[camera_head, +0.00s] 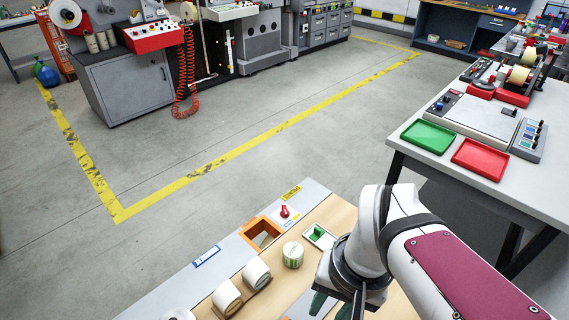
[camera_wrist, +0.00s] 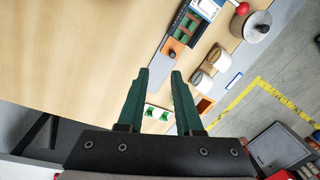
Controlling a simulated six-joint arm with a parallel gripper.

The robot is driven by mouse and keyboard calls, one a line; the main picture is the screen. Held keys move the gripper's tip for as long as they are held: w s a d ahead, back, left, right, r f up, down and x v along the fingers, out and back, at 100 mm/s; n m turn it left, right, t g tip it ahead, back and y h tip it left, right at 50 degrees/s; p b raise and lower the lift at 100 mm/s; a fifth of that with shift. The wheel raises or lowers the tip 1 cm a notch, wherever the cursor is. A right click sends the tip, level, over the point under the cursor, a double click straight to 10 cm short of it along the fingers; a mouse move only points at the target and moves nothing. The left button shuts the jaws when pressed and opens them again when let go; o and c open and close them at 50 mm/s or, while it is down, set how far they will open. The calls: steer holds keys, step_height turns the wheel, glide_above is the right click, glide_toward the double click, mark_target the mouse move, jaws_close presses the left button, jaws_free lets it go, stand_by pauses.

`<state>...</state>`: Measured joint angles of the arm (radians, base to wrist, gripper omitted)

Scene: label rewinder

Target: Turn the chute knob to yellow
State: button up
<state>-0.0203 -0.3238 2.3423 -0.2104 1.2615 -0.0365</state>
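The small red knob (camera_head: 285,211) stands on the grey strip at the back of the near bench in the head view, beside the square orange-framed chute opening (camera_head: 248,233). A yellow label (camera_head: 291,192) lies just behind it. Which way the knob points is too small to tell. My gripper (camera_wrist: 160,72) is open and empty in the wrist view, its two green fingers apart. In the head view the gripper is at the bottom, nearer than the knob and right of it, partly cut off. The orange frame also shows in the wrist view (camera_wrist: 205,103); I cannot make out the knob there.
A white roll (camera_head: 293,254) and a white tray with green pieces (camera_head: 319,237) stand between the knob and my arm. More rolls (camera_head: 256,273) and a blue-edged label (camera_head: 206,256) are to the left. A white table (camera_head: 420,165) is at the right. The floor behind is clear.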

steer(key=shift+o, duration=0.7)
steer(key=w+a+f+n+t, duration=0.1)
steer(key=w+n, duration=0.2)
steer(key=w, duration=1.5)
steer(key=shift+w+a+f+t+h, duration=0.25)
steer(key=shift+w+f+t+h, duration=0.05)
steer(key=shift+w+f+t, duration=0.1)
steer(key=n+t, duration=0.2)
steer(key=n, duration=0.1)
glide_toward(285, 209)
steer(key=x, duration=0.7)
steer(key=shift+f, duration=0.15)
steer(key=shift+w+f, duration=0.2)
steer(key=shift+f, duration=0.35)
jaws_close()
